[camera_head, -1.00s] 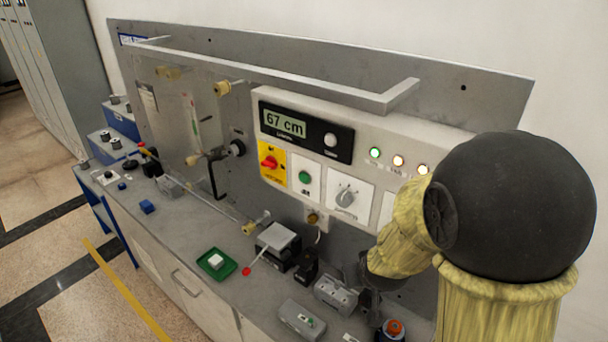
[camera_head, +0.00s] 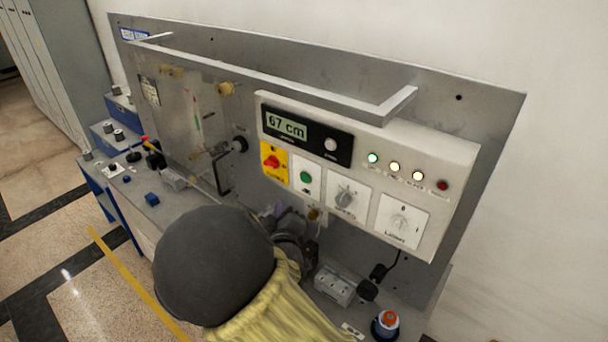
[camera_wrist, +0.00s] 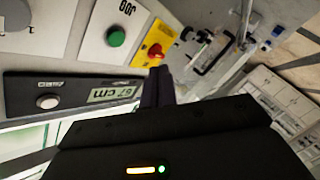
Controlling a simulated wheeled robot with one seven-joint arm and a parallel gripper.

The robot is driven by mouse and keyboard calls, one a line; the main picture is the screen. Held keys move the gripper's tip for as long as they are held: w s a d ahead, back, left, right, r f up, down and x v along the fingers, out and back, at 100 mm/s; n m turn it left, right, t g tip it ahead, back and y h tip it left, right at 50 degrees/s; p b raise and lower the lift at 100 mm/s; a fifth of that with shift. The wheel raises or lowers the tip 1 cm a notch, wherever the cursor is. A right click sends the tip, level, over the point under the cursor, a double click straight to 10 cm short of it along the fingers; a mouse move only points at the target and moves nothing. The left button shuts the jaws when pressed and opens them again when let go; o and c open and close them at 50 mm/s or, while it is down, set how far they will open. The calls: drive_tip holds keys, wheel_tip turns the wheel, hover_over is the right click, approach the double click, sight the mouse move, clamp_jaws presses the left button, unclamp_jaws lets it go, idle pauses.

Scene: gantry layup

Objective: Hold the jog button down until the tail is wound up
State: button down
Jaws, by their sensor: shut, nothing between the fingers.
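The green jog button (camera_head: 306,177) sits on a white plate on the control panel. It also shows in the wrist view (camera_wrist: 116,37), beside the label JOG. The display (camera_head: 287,126) reads 67 cm. My gripper's dark fingers (camera_wrist: 158,84) are together and empty in the wrist view. There they overlap the panel below the yellow plate with the red switch (camera_wrist: 155,52), apart in the picture from the green button. In the head view my arm hides most of the gripper, below the panel. I cannot make out the tail for certain.
A grey rail (camera_head: 290,83) juts out above the panel. An orange-topped knob (camera_head: 388,319) and a grey box (camera_head: 335,286) stand on the bench below. My arm hides the bench's middle.

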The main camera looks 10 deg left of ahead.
sight(305, 178)
drive_tip(key=shift+s+a+r+n, duration=0.2)
drive_tip(key=shift+a+r+n, duration=0.1)
drive_tip(key=shift+a+r, duration=0.3)
drive_tip(key=shift+w, duration=0.15)
drive_tip(key=w+d+b, duration=0.1)
drive_tip(key=w+d, duration=0.3)
drive_tip(key=w, duration=0.3)
drive_tip(key=shift+w+d, duration=0.2)
drive_tip(key=shift+f, duration=0.1)
idle(1.7)
drive_tip(key=shift+w+d, duration=0.25)
drive_tip(key=shift+w, duration=0.1)
